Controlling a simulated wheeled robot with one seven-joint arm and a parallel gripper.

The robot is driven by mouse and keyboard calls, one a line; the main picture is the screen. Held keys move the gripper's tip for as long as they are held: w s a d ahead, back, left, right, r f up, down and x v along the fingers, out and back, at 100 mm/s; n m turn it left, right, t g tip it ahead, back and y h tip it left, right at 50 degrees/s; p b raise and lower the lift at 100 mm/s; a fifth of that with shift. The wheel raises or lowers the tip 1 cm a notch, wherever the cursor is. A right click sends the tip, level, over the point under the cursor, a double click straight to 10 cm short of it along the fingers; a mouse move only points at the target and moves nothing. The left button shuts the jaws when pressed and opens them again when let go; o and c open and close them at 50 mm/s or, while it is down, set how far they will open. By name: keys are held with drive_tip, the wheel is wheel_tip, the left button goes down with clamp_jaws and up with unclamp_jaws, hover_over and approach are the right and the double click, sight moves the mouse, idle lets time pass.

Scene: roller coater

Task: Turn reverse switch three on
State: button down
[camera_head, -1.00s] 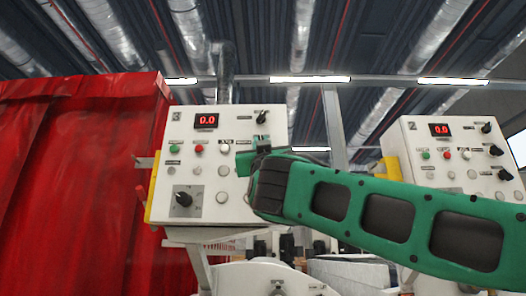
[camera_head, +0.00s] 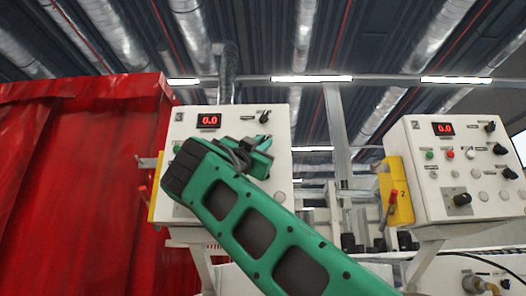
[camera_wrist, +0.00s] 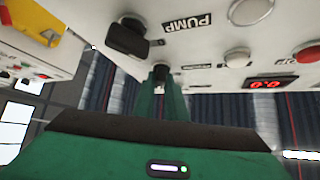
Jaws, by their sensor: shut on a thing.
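The control panel marked 3 (camera_head: 238,112) is a white sloped box with a red 0.0 display (camera_head: 209,121). A black knob (camera_head: 264,117) shows at its upper right. My gripper (camera_head: 260,143) reaches in front of the panel from the lower right, covering most of its middle buttons. In the wrist view, my narrow green fingers (camera_wrist: 161,90) are shut on a small black switch knob (camera_wrist: 161,71). A larger black knob (camera_wrist: 126,40) beside the PUMP label is close by and apart from the fingers. The small label near the held knob is unreadable, and its setting is unclear.
A second white panel (camera_head: 420,150) with similar knobs and a yellow side box (camera_head: 398,190) stands at right. A red curtain (camera_head: 75,180) hangs at left, near panel three's yellow side part (camera_head: 156,190). Ducts and lights are overhead.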

drive_tip(key=shift+r+m+g+h, duration=0.15)
drive_tip(key=shift+m+g+h, duration=0.35)
drive_tip(key=shift+m, duration=0.3)
drive_tip(key=c, duration=1.8)
unclamp_jaws()
drive_tip(key=shift+d, duration=0.1)
drive_tip(key=v, duration=1.1)
drive_tip(key=shift+w, duration=0.2)
